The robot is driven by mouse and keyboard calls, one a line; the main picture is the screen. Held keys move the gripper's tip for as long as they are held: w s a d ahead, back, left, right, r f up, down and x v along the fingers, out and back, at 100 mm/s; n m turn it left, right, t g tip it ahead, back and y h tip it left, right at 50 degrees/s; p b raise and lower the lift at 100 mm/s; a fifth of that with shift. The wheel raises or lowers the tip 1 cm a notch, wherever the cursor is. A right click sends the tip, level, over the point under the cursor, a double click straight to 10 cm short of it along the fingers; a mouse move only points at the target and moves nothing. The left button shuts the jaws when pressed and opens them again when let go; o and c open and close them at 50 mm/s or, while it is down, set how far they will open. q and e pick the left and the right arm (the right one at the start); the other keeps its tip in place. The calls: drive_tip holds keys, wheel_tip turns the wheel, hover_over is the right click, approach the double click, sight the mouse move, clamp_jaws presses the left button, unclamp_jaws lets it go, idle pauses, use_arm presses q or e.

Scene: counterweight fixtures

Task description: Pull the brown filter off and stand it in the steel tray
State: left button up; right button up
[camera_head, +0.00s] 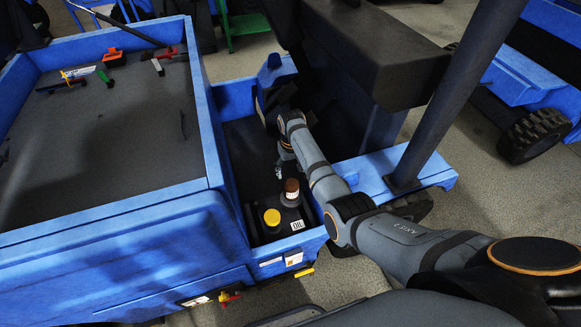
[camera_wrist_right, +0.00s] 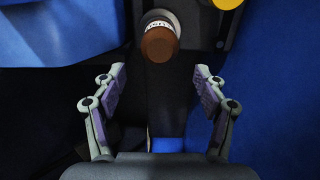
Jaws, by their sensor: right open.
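The brown filter (camera_head: 291,189) stands upright in the dark bay of the blue vehicle, with a white label band below its brown top. In the right wrist view, the filter (camera_wrist_right: 160,42) lies ahead of the fingertips, roughly centred between them. My right gripper (camera_head: 283,157) is just behind the filter in the head view, partly hidden by its own arm. In the wrist view my right gripper (camera_wrist_right: 158,76) is open and empty, with its fingers apart. My left gripper is not in view. I cannot make out a steel tray for certain.
A yellow cap (camera_head: 272,217) stands close beside the filter, near a white OIL label (camera_head: 297,225). Blue walls enclose the narrow bay. A dark post (camera_head: 450,95) rises at right. The blue cargo bed (camera_head: 120,150) at left holds small tools at its far end; its middle is clear.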

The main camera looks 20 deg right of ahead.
sight(291, 182)
wheel_tip(291, 182, down, 2)
drive_tip(key=shift+f+b, duration=0.15)
drive_tip(key=shift+b, duration=0.75)
wheel_tip(291, 182, down, 5)
drive_tip(key=b, duration=0.4)
drive_tip(key=shift+r+b, duration=0.2)
drive_tip(key=shift+b, duration=0.2)
wheel_tip(291, 182, down, 2)
drive_tip(key=shift+w+f+b, duration=0.1)
drive_tip(key=shift+f+b, duration=0.05)
drive_tip(key=shift+b, duration=0.4)
drive_tip(key=shift+f, duration=0.4)
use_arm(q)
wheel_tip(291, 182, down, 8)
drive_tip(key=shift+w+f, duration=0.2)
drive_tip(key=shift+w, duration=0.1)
use_arm(e)
drive_tip(key=shift+c, duration=0.4)
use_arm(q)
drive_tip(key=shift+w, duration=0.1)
use_arm(e)
drive_tip(key=c, duration=1.3)
